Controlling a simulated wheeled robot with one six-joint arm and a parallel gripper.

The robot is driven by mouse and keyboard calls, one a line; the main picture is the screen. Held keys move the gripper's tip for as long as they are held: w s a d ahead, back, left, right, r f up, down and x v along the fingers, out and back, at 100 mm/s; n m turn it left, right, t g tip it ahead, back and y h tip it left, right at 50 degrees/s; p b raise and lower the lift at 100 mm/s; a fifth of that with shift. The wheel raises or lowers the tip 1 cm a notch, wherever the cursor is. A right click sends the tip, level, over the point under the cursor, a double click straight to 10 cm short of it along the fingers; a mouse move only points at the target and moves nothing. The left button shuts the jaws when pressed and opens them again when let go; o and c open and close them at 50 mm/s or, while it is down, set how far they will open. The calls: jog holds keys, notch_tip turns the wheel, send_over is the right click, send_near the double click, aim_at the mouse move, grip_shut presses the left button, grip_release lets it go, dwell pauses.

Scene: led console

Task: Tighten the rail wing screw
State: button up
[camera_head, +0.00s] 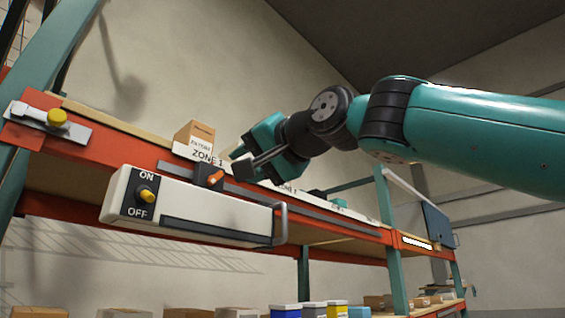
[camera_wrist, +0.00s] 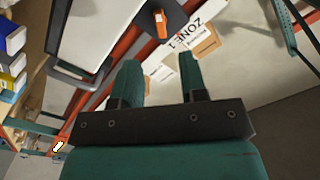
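The orange wing screw (camera_head: 209,176) sits on a dark plate at the shelf rail, just above the white console (camera_head: 190,205). In the wrist view the wing screw (camera_wrist: 160,24) stands upright in the picture, beyond the fingertips and roughly in line with the gap between them. My gripper (camera_head: 240,162) is to the right of the screw and apart from it. Its two fingers are spread with nothing between them, as the wrist view (camera_wrist: 158,62) also shows.
The console has an ON/OFF switch with a yellow knob (camera_head: 146,194) and a grey handle (camera_head: 281,223). Another yellow knob (camera_head: 57,117) is on a metal bracket at the left. A cardboard box (camera_head: 194,133) stands behind the ZONE 1 label. Several bins stand below.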

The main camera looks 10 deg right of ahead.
jog(key=b+v, duration=0.2)
jog(key=v, duration=0.6)
jog(key=shift+s+d, duration=0.15)
jog(key=shift+d, duration=0.05)
